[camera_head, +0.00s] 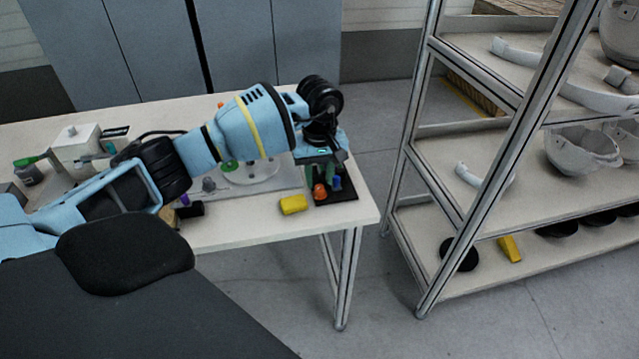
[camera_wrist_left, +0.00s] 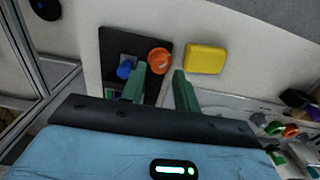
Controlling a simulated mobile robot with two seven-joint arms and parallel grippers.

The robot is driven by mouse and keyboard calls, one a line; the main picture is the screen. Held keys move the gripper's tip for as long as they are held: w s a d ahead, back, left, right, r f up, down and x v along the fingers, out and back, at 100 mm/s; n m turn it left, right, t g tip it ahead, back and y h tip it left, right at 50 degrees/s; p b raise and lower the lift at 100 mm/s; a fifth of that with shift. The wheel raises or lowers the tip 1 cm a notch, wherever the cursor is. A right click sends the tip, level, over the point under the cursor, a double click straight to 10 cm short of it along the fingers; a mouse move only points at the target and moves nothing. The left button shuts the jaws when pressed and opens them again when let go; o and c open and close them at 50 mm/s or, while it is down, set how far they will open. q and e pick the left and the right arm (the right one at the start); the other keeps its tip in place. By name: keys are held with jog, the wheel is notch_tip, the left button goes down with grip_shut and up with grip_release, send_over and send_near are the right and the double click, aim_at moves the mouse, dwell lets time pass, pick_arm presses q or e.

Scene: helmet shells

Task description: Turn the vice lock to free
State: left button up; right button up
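A small black base plate (camera_head: 345,194) sits at the right front corner of the table, with an orange round knob (camera_head: 319,191) and a blue knob (camera_head: 337,183) on it. The left wrist view shows the orange knob (camera_wrist_left: 158,60), the blue knob (camera_wrist_left: 125,69) and the dark plate (camera_wrist_left: 112,45). I cannot tell which part is the vice lock. My left gripper (camera_head: 320,173) points down over the plate. In the wrist view its green fingers (camera_wrist_left: 159,84) are apart with nothing clearly between them; the orange knob shows just beyond them. My right gripper is not in view.
A yellow block (camera_head: 293,204) lies just left of the plate. A light fixture plate with a green part (camera_head: 229,166) is behind my left arm. A white box (camera_head: 77,147) stands at the table's left. A metal shelf rack (camera_head: 492,170) with helmet shells stands to the right.

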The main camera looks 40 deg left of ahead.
aim_at(320, 191)
pick_arm(q)
jog(key=shift+f, duration=1.45)
grip_shut()
